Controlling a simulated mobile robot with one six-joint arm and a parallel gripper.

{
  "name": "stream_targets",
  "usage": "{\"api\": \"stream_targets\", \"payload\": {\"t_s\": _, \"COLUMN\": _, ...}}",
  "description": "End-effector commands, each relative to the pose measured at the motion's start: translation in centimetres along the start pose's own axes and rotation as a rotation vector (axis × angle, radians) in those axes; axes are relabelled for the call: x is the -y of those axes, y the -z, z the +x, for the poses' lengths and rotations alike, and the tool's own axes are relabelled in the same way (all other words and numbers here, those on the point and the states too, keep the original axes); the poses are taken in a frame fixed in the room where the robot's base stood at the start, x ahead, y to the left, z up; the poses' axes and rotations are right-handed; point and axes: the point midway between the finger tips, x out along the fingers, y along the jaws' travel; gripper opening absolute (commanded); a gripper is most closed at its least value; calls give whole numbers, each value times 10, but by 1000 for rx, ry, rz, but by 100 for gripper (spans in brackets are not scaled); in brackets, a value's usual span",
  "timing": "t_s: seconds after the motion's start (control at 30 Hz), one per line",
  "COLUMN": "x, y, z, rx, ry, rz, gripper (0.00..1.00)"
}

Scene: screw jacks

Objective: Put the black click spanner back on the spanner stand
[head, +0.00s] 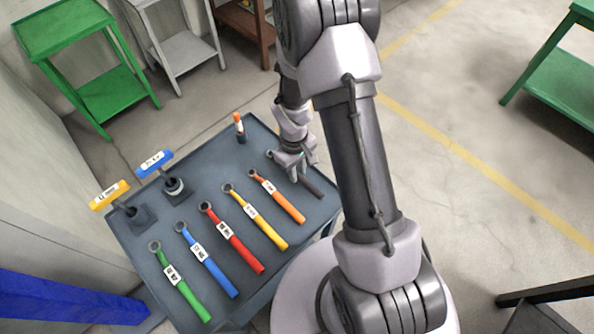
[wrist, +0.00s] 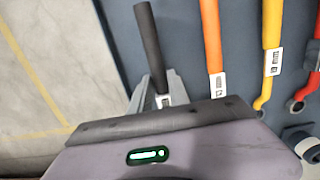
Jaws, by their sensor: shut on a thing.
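The black spanner (head: 313,188) is at the right end of a row of spanners on the blue-grey table top (head: 205,180). My gripper (head: 293,171) is shut on it around its white label. In the wrist view the black handle (wrist: 149,42) points up and away from between my two fingers (wrist: 160,92). The spanner is at or just above the table top; I cannot tell if it touches. Its ring end is largely hidden by my gripper. I cannot make out a separate spanner stand apart from this table.
Orange (head: 277,197), yellow (head: 257,218), red (head: 234,240), blue (head: 209,262) and green (head: 183,288) spanners lie to the left. Yellow-handled (head: 110,195) and blue-handled (head: 155,163) tools and an orange-topped item (head: 239,125) stand along the table's far side.

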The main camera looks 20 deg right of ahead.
Motion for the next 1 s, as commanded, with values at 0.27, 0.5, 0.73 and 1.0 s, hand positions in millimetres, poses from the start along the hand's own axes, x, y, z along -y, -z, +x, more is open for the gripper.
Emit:
{"api": "stream_targets", "payload": {"t_s": 0.27, "x": 0, "y": 0, "z": 3, "rx": 0, "ry": 0, "rz": 0, "gripper": 43}}
{"api": "stream_targets", "payload": {"t_s": 0.5, "x": 0, "y": 0, "z": 1, "rx": 0, "ry": 0, "rz": 0, "gripper": 43}}
{"api": "stream_targets", "payload": {"t_s": 0.73, "x": 0, "y": 0, "z": -55, "rx": -3, "ry": -1, "rz": 1, "gripper": 43}}
{"api": "stream_targets", "payload": {"t_s": 1.0, "x": 0, "y": 0, "z": -114, "rx": -2, "ry": -1, "rz": 0, "gripper": 43}}
